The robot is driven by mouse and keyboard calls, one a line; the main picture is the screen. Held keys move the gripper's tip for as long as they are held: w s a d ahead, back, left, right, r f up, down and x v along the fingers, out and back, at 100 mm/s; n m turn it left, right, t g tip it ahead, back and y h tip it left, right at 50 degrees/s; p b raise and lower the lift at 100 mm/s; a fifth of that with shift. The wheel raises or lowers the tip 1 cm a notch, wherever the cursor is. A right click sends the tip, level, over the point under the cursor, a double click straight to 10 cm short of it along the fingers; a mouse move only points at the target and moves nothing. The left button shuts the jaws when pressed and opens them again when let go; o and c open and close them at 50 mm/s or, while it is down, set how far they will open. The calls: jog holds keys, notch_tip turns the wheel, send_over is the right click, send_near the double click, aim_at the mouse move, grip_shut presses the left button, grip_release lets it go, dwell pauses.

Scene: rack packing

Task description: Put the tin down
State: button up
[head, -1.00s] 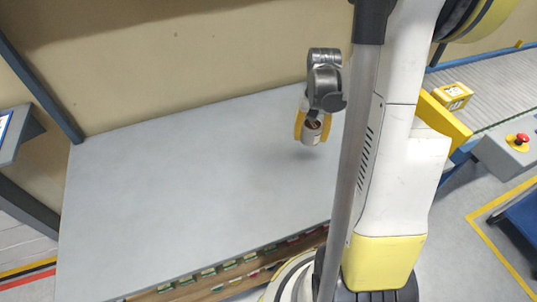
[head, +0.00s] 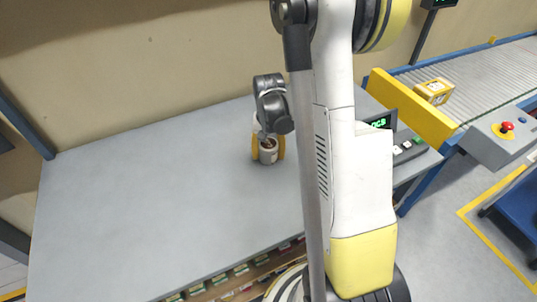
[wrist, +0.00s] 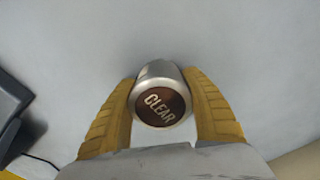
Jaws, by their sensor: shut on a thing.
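The tin (head: 268,157) is a small pale cylinder with a brown top. In the wrist view the tin (wrist: 161,98) shows a silvery rim and the word CLEAR on its top. My gripper (head: 268,148) is shut on it, with one yellow finger on each side. The tin looks upright, over the back right part of the grey table (head: 140,210). I cannot tell whether its base touches the table.
A dark device with a green display (head: 380,122) stands at the table's right end, partly behind my arm. Beyond are a yellow barrier (head: 412,108) and a conveyor (head: 475,75) with a yellow box (head: 434,91). The table's left and middle are bare.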

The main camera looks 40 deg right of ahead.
jog(key=shift+f, duration=0.1)
jog(key=o, duration=0.9)
jog(key=shift+f, duration=0.1)
jog(key=o, duration=0.4)
